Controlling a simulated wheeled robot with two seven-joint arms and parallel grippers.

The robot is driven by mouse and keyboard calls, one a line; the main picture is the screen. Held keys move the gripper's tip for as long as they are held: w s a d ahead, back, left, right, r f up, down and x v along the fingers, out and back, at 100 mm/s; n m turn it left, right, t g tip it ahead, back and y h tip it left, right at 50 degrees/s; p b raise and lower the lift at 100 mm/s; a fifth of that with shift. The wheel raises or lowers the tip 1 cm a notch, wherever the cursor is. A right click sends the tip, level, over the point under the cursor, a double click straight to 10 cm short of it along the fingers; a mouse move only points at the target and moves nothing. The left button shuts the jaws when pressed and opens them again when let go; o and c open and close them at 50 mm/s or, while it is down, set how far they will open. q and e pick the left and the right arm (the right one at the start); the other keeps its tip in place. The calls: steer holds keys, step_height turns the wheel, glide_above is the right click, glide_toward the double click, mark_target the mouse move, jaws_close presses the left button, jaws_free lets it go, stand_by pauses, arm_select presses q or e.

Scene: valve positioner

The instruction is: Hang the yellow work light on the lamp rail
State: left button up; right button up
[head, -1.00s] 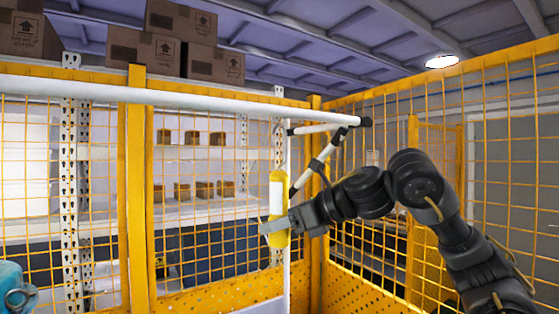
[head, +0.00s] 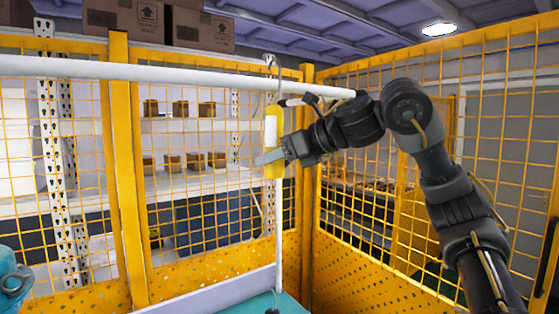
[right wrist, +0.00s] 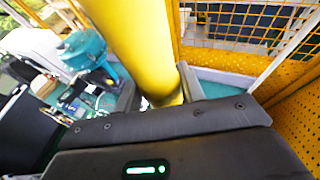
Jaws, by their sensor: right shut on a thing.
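The yellow work light (head: 274,170) has a white panel and a thin metal hook (head: 271,62) on top. It is upright in front of the white horizontal lamp rail (head: 170,76). The hook shows above the rail's upper edge; I cannot tell whether it is over the rail or touching it. My right gripper (head: 272,158) is shut on the light's lower body from the right. In the right wrist view, the yellow body (right wrist: 145,45) fills the space ahead of the gripper; its hook is out of that view. My left gripper is not in view.
Yellow mesh fencing (head: 200,230) stands behind and to the right. Shelves with small boxes (head: 190,160) are beyond it. A thin white vertical pole or cord (head: 278,240) runs below the light. A teal device (head: 10,280) is at the lower left.

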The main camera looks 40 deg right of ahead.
steer(key=shift+w+d+f+b, duration=0.1)
steer(key=shift+w+f+b, duration=0.2)
steer(key=shift+w, duration=0.55)
steer(key=shift+w+a+f+b, duration=0.15)
steer(key=shift+w+f, duration=0.3)
steer(key=shift+w, duration=0.4)
steer(key=shift+w+d+f+b, duration=0.2)
steer(key=shift+w+f, duration=0.15)
steer(key=shift+w, duration=0.5)
steer(key=o, duration=1.2)
steer(key=v, duration=1)
steer(key=shift+s+d+r+b, duration=0.1)
steer(key=shift+s+r+b, duration=0.1)
steer(key=shift+s+b, duration=0.15)
